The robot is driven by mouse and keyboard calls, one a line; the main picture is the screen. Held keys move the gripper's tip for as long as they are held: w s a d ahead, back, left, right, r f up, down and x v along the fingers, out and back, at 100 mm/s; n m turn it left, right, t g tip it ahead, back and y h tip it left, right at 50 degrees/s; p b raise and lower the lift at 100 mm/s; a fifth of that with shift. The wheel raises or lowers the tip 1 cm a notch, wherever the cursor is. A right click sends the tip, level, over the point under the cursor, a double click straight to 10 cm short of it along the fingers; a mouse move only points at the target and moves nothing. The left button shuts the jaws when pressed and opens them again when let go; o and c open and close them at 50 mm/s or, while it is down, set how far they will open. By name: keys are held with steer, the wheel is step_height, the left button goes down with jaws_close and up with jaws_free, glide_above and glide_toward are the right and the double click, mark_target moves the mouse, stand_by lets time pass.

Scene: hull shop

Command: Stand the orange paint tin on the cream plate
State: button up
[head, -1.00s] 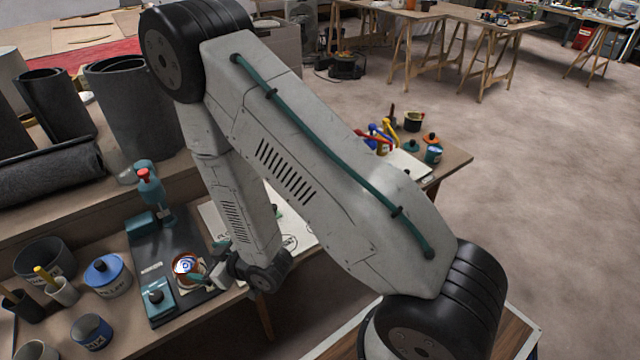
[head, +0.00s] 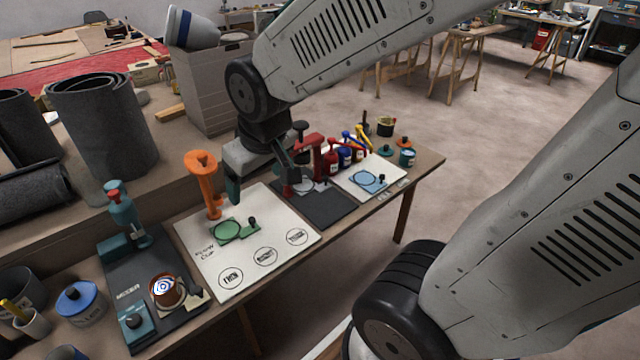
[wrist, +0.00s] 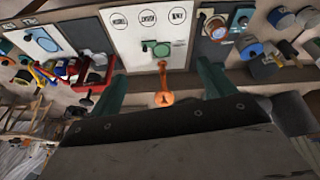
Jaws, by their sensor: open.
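The tin also shows small in the wrist view (wrist: 215,28). My gripper (head: 262,187) is open and empty, up and to the right of the tin, over the back of the white board. Its two teal fingers show apart in the wrist view (wrist: 160,88).
An orange stand (head: 203,180) rises close to the left of my gripper, on the white flow cup board (head: 200,258). A teal mixer (head: 123,215) stands behind the tin. A blue-lidded pot (head: 80,303) is to its left. Red and blue bottles (head: 328,160) stand to the right.

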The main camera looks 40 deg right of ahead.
steer(key=s+d+r+g, duration=0.1)
steer(key=s+r, duration=0.2)
steer(key=s, duration=0.4)
steer(key=s+r+m+g, duration=0.1)
steer(key=s+r, duration=0.2)
steer(key=s, duration=0.4)
steer(key=shift+s+d+g, duration=0.3)
steer(key=shift+d+g, duration=0.05)
steer(key=shift+g, duration=0.05)
